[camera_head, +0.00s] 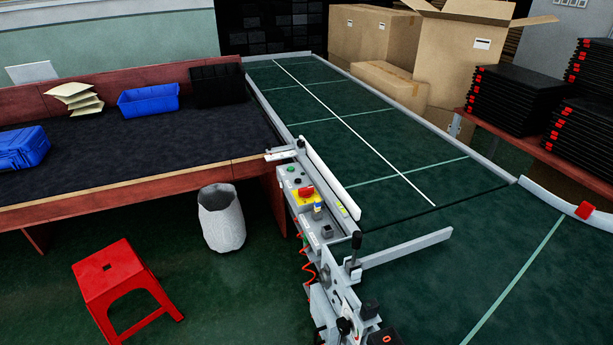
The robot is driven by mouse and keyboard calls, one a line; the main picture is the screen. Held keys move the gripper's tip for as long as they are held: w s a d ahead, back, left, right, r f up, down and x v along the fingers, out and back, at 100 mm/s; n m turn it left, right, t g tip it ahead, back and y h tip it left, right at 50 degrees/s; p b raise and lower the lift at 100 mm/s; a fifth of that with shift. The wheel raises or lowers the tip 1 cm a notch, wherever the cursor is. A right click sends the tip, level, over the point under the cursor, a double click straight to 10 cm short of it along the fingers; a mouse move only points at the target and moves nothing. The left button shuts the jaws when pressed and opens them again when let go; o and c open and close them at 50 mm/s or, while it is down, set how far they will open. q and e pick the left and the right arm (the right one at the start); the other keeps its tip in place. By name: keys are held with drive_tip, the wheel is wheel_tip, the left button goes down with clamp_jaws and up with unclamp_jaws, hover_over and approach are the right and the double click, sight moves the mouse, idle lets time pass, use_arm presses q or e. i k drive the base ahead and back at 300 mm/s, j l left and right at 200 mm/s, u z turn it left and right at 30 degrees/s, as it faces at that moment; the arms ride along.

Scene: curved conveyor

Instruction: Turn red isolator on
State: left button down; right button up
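A red switch (306,192) sits on a yellow plate on the grey control panel (315,228) along the near-left side of the conveyor. It looks like the red isolator. The switch is too small to read its position. A green button (291,169) is on the panel above it, and a small blue and yellow part (318,209) is just below it. Neither of my grippers shows in this view.
The green conveyor (330,110) runs from upper left to lower right, with a grey bar (405,248) across it. Black-knobbed levers (356,243) stand below the panel. A red stool (120,285) and a grey bin (221,218) stand on the floor left of the panel.

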sight(305, 193)
drive_tip(key=i+j+z, duration=0.1)
drive_tip(key=i+j, duration=0.3)
drive_tip(key=i+j+z, duration=0.15)
drive_tip(key=i+j, duration=0.3)
drive_tip(key=i+j+z, duration=0.1)
drive_tip(key=i+j, duration=0.4)
drive_tip(key=i+j+z, duration=0.15)
drive_tip(key=i+j, duration=0.25)
drive_tip(key=j, duration=0.15)
drive_tip(key=i+j+z, duration=0.1)
drive_tip(key=i+j, duration=0.3)
drive_tip(key=j, duration=0.2)
